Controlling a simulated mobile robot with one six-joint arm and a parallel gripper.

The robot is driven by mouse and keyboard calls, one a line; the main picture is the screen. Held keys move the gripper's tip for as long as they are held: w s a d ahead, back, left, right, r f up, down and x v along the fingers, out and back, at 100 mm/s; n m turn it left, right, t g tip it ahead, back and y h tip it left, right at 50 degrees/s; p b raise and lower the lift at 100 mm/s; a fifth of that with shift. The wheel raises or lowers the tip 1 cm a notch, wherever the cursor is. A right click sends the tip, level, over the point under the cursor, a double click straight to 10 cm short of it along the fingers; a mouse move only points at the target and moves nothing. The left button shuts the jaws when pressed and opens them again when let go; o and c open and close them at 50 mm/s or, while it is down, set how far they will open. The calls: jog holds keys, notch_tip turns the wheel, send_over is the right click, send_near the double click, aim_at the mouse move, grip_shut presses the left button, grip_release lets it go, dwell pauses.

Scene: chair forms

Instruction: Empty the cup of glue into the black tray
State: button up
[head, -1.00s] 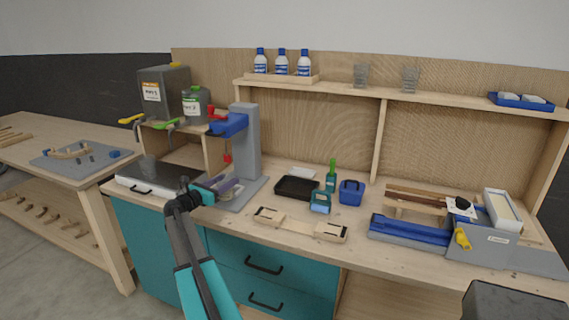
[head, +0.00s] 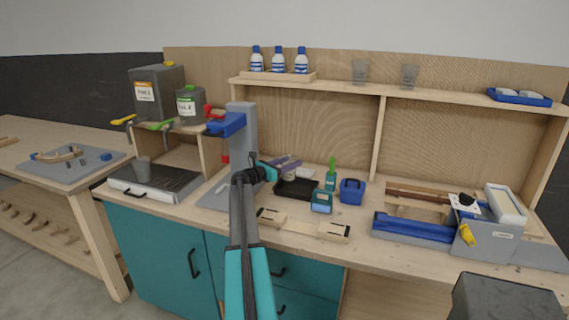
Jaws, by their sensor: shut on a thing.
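My gripper (head: 282,165) is shut on a small pale cup (head: 291,174) and holds it just above the back left part of the black tray (head: 297,196). The fingers cover much of the cup, so its tilt and contents cannot be told. The black tray lies on the wooden bench, right of the grey stand (head: 243,150); the part of it in view looks dark and empty.
A green-handled brush pot (head: 330,183), a teal jar (head: 321,203) and a blue box (head: 352,190) stand close to the tray's right. A wooden jig (head: 303,226) lies in front. Another grey cup (head: 143,170) stands on the dark-topped unit (head: 160,182) at left.

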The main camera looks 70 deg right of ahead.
jog(key=shift+s+d, duration=0.1)
jog(key=shift+s, duration=0.05)
jog(key=shift+w, duration=0.2)
jog(key=shift+w+r+m+p, duration=0.1)
jog(key=shift+r+m+p, duration=0.15)
jog(key=shift+m+p, duration=0.25)
jog(key=shift+w+r+m+t+y+p, duration=0.15)
jog(key=shift+m+t+y+p, duration=0.15)
jog(key=shift+m+p, duration=0.35)
jog(key=shift+s+r+m+t+y+p, duration=0.1)
jog(key=shift+m+t+y+p, duration=0.2)
jog(key=shift+p, duration=0.6)
jog(key=shift+m+t+y+p, duration=0.3)
jog(key=shift+m+p, duration=0.75)
jog(key=shift+p, duration=0.1)
